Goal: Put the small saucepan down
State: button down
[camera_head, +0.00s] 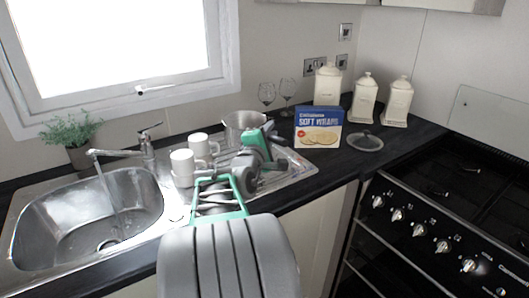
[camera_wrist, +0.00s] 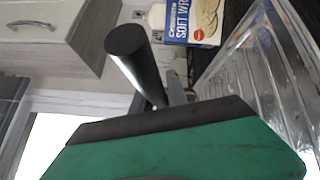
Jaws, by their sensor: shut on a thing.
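The small saucepan (camera_head: 240,122) is a shiny metal pot at the back of the draining board, behind the white mugs and left of the wraps box. My gripper (camera_head: 268,140) reaches over the draining board from the front and is shut on the saucepan's handle. In the wrist view the dark round handle (camera_wrist: 133,62) stands out from between the fingers, above the green gripper body. The pan's base is hidden by my gripper and the mugs, so I cannot tell whether it touches the surface.
Two white mugs (camera_head: 183,167) stand close left of my gripper. A wraps box (camera_head: 318,128), wine glasses (camera_head: 267,94) and a glass lid (camera_head: 365,142) are to the right. The sink (camera_head: 88,222) with running tap is left; the hob (camera_head: 450,190) is right.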

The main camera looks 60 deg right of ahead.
jog(key=shift+w+d+f+b, duration=0.15)
jog(key=shift+w+d+f, duration=0.3)
jog(key=shift+f, duration=0.85)
jog(key=shift+w+d+f+b, duration=0.15)
jog(key=shift+w+d+f, duration=0.15)
jog(key=shift+d+f, duration=0.75)
jog(key=shift+w+d+f+b, duration=0.2)
jog(key=shift+w+f, duration=0.15)
jog(key=shift+f, duration=1.25)
jog(key=shift+f, duration=0.2)
jog(key=c, duration=1.3)
grip_release()
jog(key=shift+r, duration=0.15)
jog(key=v, duration=1.2)
jog(key=shift+s+b, duration=0.1)
jog(key=shift+b, duration=0.25)
